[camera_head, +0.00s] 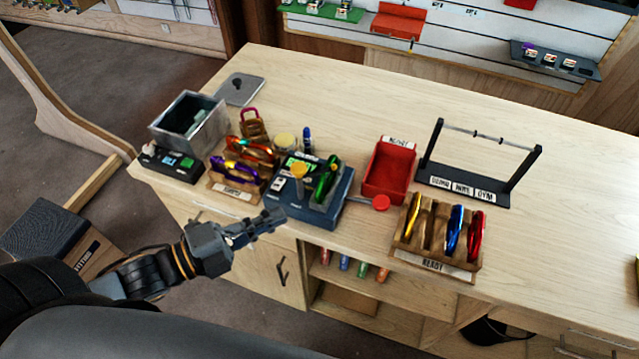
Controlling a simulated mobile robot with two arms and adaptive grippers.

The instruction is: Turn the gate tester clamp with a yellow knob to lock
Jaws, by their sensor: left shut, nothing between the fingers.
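The gate tester (338,213) is a dark blue box with a green label, near the front edge of the wooden counter. A yellow knob (299,170) stands upright on its left part, and a green carabiner (325,180) stands on its right part. A red round knob (381,202) sticks out at its right side. My left gripper (279,214) is shut and empty, just in front and to the left of the tester, below the yellow knob and apart from it. My right gripper is not in view. The knob's exact turn is too small to read.
Left of the tester are a wooden rack (226,194) with carabiners, a clear bin (187,138) and a black device (171,169). To the right are a red tray (387,170), a carabiner rack (437,261) and a black bar stand (459,191). The counter (330,80) is free behind.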

